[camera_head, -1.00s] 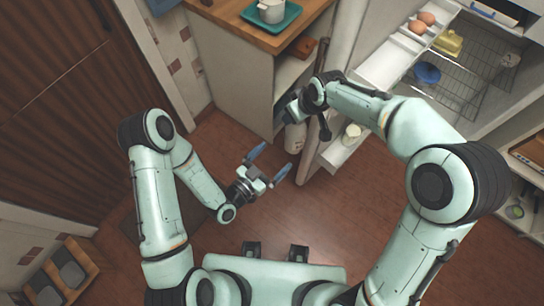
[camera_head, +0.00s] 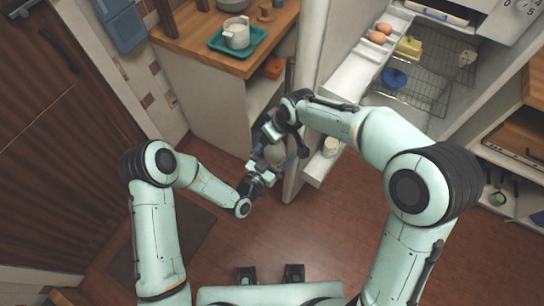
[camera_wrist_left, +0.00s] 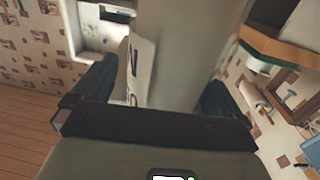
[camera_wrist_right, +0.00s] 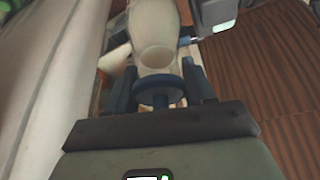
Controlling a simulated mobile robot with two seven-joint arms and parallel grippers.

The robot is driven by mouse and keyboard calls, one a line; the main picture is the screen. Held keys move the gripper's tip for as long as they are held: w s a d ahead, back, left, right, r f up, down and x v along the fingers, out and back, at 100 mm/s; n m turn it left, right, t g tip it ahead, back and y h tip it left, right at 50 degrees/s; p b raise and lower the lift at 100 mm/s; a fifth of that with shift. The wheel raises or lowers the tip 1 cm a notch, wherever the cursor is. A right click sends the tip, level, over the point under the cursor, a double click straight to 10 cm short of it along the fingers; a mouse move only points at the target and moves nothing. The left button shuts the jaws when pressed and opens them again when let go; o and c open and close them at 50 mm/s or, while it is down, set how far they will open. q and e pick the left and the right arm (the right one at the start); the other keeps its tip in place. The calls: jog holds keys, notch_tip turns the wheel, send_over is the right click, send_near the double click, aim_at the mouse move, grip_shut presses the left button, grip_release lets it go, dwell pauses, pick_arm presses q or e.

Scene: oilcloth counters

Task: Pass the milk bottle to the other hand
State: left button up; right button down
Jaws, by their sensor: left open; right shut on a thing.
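The milk bottle (camera_head: 274,154) is pale cream, held in the air between my two grippers in the head view. My right gripper (camera_head: 274,134) is shut on its cap end; in the right wrist view the cream bottle (camera_wrist_right: 153,35) and its dark blue cap lie between the fingers (camera_wrist_right: 158,82). My left gripper (camera_head: 266,166) is open at the bottle's other end.
The open fridge door (camera_head: 322,165) stands just right of the grippers. A wooden counter (camera_head: 190,38) with a green tray (camera_head: 217,43) is behind. The floor in front is clear.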

jog(key=shift+r, duration=0.1)
pick_arm(q)
jog(key=c, duration=1.7)
pick_arm(e)
jog(key=shift+w, duration=0.1)
pick_arm(q)
jog(key=shift+d+r, duration=0.1)
jog(key=shift+r, duration=0.1)
pick_arm(e)
jog(key=shift+c, duration=2.3)
grip_release()
jog(key=shift+o, duration=0.7)
